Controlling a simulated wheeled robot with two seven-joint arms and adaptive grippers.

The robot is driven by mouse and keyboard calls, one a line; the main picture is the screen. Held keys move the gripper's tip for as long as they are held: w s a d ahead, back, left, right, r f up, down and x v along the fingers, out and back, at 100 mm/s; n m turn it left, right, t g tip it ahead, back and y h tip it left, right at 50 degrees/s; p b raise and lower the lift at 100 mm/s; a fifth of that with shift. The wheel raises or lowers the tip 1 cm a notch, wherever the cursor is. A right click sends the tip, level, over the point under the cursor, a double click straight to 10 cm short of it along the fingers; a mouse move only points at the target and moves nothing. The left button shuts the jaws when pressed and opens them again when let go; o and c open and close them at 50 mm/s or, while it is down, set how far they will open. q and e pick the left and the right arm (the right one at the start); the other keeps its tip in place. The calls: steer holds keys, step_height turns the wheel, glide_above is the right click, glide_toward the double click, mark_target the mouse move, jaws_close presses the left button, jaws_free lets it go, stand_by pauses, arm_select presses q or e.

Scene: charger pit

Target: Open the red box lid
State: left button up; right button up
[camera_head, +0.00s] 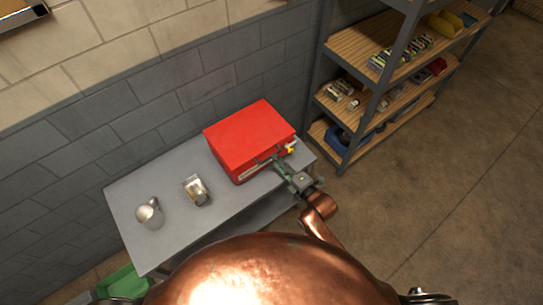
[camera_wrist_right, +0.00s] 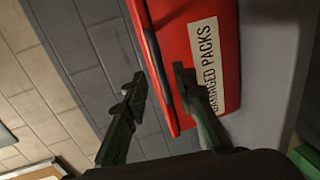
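The red box (camera_head: 250,132) stands at the right end of a grey table, and its lid (camera_head: 248,125) looks closed. My right gripper (camera_head: 272,162) is at the box's front side, near the lid's front edge. In the right wrist view its two fingers (camera_wrist_right: 158,88) are apart. One finger overlaps the red front beside a white label (camera_wrist_right: 215,60) ending in "PACKS", and the lid's dark edge (camera_wrist_right: 155,55) shows between the fingers. I cannot tell whether either finger touches the box. My left gripper is not in view.
A metal mug (camera_head: 150,213) and a small metal container (camera_head: 196,190) stand on the table (camera_head: 160,245) left of the box. A grey block wall (camera_head: 130,115) runs behind. Shelving (camera_head: 345,150) with goods stands at the right. A green bin (camera_head: 123,282) is at lower left.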

steer(key=x, duration=0.4)
steer(key=shift+w+f, duration=0.1)
steer(key=shift+w, duration=0.05)
steer(key=shift+w+a, duration=0.15)
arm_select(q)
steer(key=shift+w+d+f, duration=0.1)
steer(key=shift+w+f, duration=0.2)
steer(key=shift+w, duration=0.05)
arm_select(e)
jaws_close()
